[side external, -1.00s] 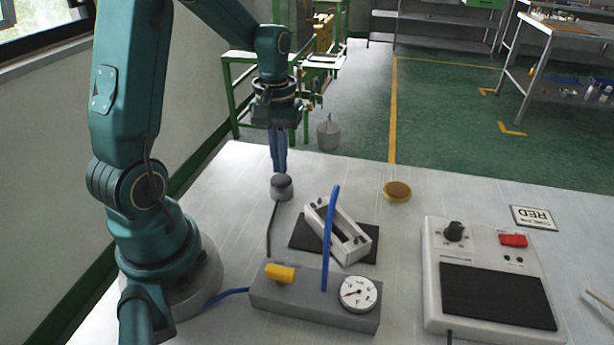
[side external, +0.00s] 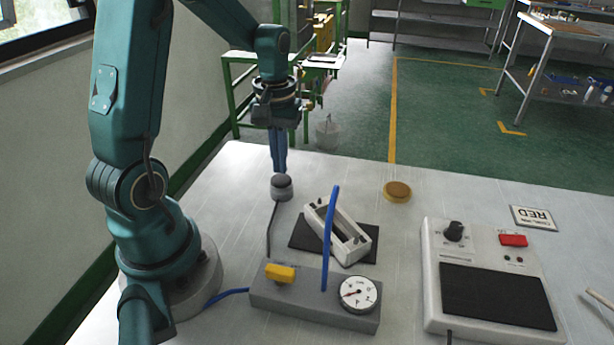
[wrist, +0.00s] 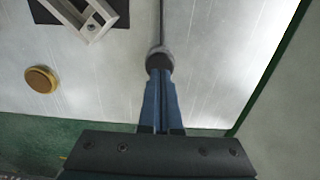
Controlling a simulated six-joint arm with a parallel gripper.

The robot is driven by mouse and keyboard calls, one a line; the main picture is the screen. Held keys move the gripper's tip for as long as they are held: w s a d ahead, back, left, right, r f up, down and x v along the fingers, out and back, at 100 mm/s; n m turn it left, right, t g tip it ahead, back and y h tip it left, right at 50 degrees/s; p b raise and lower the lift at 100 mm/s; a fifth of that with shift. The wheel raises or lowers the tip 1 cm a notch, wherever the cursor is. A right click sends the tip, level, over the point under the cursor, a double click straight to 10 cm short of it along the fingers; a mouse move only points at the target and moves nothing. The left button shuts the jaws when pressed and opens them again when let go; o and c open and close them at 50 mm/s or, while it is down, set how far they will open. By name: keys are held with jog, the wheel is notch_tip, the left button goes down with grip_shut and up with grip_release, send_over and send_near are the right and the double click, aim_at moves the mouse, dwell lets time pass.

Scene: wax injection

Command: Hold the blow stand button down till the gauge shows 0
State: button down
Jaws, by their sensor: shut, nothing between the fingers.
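The blow stand button (side external: 281,188) is a small round grey piece with a dark cap and a black cord, on the back left of the table. It also shows in the wrist view (wrist: 160,58). My gripper (side external: 279,171) points straight down over it, its blue fingers shut and empty. The fingertips (wrist: 160,72) are at the cap; I cannot tell whether they press it.
The grey block carries a yellow lever (side external: 280,273) and an upright blue tube (side external: 329,240). A white frame (side external: 350,245) sits on a black mat (side external: 303,236) behind it.

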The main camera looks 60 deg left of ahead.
jog(key=shift+f, duration=0.2)
jog(key=shift+f, duration=1)
jog(key=shift+r, duration=0.1)
dwell(3.7)
jog(key=shift+r, duration=2.6)
jog(key=s+d+r+m+t, duration=0.2)
jog(key=s+d+r+m, duration=0.1)
jog(key=d, duration=0.3)
jog(key=s+d+r+m+t, duration=0.3)
jog(key=s+d+r+m, duration=0.1)
jog(key=s+d+m, duration=0.1)
jog(key=shift+d+m+t, duration=0.3)
jog(key=shift+d+m, duration=0.2)
jog(key=shift+d, duration=0.8)
